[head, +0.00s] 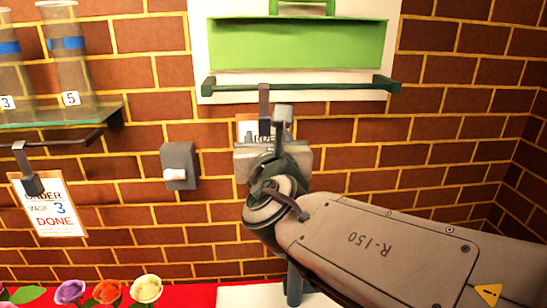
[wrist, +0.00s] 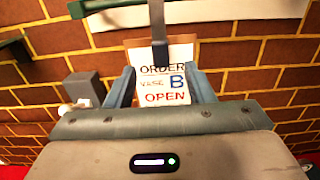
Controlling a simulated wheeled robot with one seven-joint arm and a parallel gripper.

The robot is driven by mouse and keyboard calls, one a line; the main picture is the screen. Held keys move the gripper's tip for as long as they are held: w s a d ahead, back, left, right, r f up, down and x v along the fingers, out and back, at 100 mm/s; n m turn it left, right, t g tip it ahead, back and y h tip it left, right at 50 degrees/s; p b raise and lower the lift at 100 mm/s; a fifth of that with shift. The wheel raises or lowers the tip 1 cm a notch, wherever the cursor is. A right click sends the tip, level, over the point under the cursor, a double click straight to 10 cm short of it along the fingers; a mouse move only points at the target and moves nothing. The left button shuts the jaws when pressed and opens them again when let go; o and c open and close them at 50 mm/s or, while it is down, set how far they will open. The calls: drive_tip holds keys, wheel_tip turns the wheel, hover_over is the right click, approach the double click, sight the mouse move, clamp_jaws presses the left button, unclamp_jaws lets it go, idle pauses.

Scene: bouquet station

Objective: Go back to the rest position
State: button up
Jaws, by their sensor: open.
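My gripper (head: 274,122) is raised in front of the brick wall, below the green rail (head: 300,86). In the wrist view its two blue-grey fingers (wrist: 162,78) stand apart, with nothing held between them. An order card (wrist: 165,84) reading "ORDER VASE B OPEN" shows between and beyond the fingers, hanging from a dark clip (wrist: 158,28). I cannot tell how far the card is from the fingertips. In the head view the card (head: 252,127) is mostly hidden behind my gripper.
A grey switch box (head: 178,166) with a white knob is left of my gripper. A second card (head: 48,205), "VASE 3 DONE", hangs further left below a glass shelf (head: 60,116) with vases. Roses (head: 146,288) are low at left. A green bin (head: 297,45) is above.

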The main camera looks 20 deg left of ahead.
drive_tip(key=shift+v, duration=2.7)
drive_tip(key=w+d+f+m+g+h, duration=0.25)
drive_tip(key=d+f+m+h, duration=0.4)
drive_tip(key=d+m, duration=0.55)
drive_tip(key=w+d+f+m+g+h, duration=0.25)
drive_tip(key=d+f+m+h, duration=0.45)
drive_tip(key=d+m, duration=0.6)
drive_tip(key=s+d+f+m+g+y, duration=0.4)
drive_tip(key=s+d+f+m+g, duration=0.3)
drive_tip(key=m, duration=0.9)
drive_tip(key=s+d+f, duration=0.2)
drive_tip(key=s+f, duration=0.2)
drive_tip(key=f, duration=0.1)
drive_tip(key=shift+s+f+m+g+y, duration=0.3)
drive_tip(key=shift+f+m+y, duration=0.05)
drive_tip(key=shift+f+m, duration=0.05)
